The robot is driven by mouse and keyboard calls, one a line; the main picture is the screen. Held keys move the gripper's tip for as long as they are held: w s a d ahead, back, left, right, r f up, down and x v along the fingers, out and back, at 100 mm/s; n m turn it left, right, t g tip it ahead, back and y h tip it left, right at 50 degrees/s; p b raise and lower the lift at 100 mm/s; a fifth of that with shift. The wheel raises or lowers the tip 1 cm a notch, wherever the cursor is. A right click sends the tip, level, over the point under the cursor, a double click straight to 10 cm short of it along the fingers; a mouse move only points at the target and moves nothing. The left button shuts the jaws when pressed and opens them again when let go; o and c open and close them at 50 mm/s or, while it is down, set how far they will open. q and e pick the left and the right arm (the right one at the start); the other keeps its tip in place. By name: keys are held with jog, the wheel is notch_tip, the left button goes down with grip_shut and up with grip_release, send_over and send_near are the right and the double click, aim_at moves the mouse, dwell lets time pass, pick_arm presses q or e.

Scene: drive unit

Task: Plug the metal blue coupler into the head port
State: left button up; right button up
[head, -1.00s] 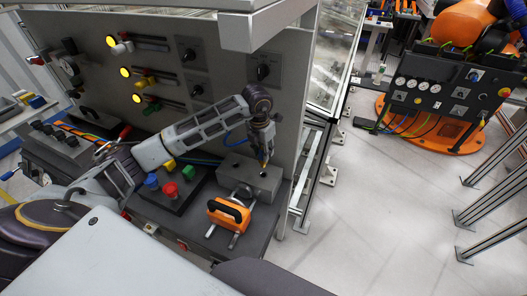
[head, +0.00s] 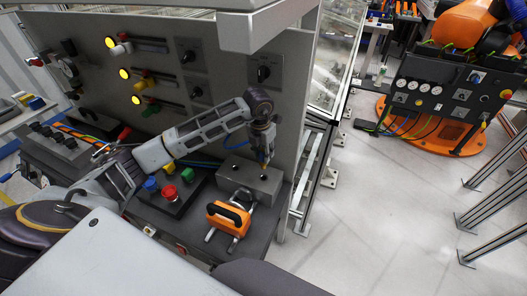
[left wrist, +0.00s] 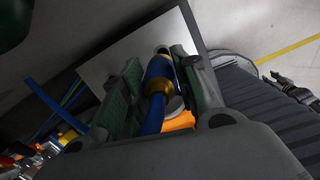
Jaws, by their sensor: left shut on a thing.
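My left gripper (head: 264,160) points down over the grey block (head: 243,181) at the right end of the bench. It is shut on the metal blue coupler (left wrist: 159,70), a blue and brass cylinder with a blue hose, held between the dark green finger pads in the left wrist view. In the head view the coupler's brass part shows only as a small bit under the fingers. A dark round hole shows in the block's top, just below the fingertips. I cannot tell whether the coupler touches it. A small dark arm-like shape, perhaps my right gripper, is at the wrist view's right edge.
An orange handled fixture (head: 228,217) stands in front of the block. A button box (head: 170,190) with blue, red, yellow and green buttons lies to its left. The upright grey panel (head: 215,125) is close behind the gripper. Open floor lies to the right.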

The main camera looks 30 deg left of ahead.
aim_at(264, 168)
pick_arm(q)
jog(key=shift+f+b, duration=1.15)
jog(key=shift+f, duration=1.25)
jog(key=shift+f+b, duration=0.9)
jog(key=shift+f, duration=0.25)
jog(key=shift+f+b, duration=0.6)
jog(key=shift+f, duration=0.15)
jog(key=shift+w+f, duration=0.1)
jog(key=shift+f, duration=0.05)
jog(key=o, duration=1.2)
